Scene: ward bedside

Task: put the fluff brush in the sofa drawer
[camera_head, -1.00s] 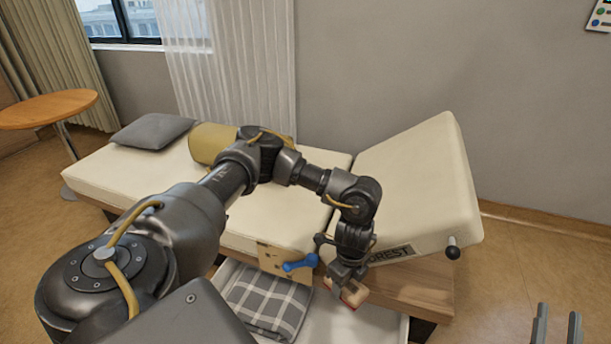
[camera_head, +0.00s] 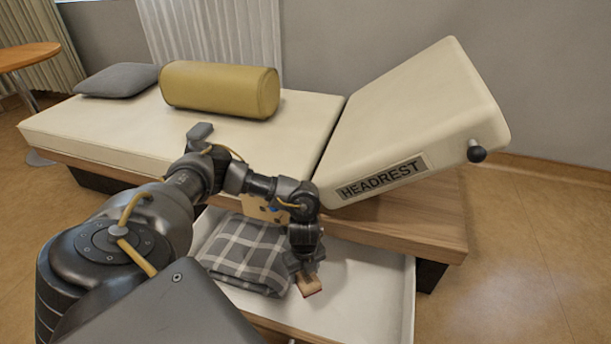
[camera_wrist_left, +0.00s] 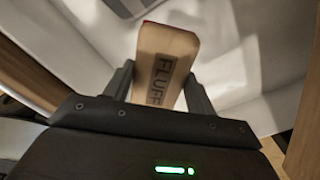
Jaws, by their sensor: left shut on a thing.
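The fluff brush (camera_head: 308,285) is a small wooden block, with "FLUFF" lettering readable in the left wrist view (camera_wrist_left: 168,58). My left gripper (camera_head: 303,273) is shut on it, with one finger on each side in the left wrist view (camera_wrist_left: 158,85). The gripper points down over the sofa drawer (camera_head: 365,290), which is pulled out and has a white inside. In the head view the brush is above the drawer's floor, beside the folded blanket; I cannot tell whether it touches the floor. My right gripper is not in view.
A grey plaid folded blanket (camera_head: 245,252) lies in the drawer's left part. The drawer's right part is bare. The raised headrest (camera_head: 415,125) stands behind it. A yellow bolster (camera_head: 220,88) and grey cushion (camera_head: 117,80) lie on the sofa. A round table (camera_head: 25,55) stands at far left.

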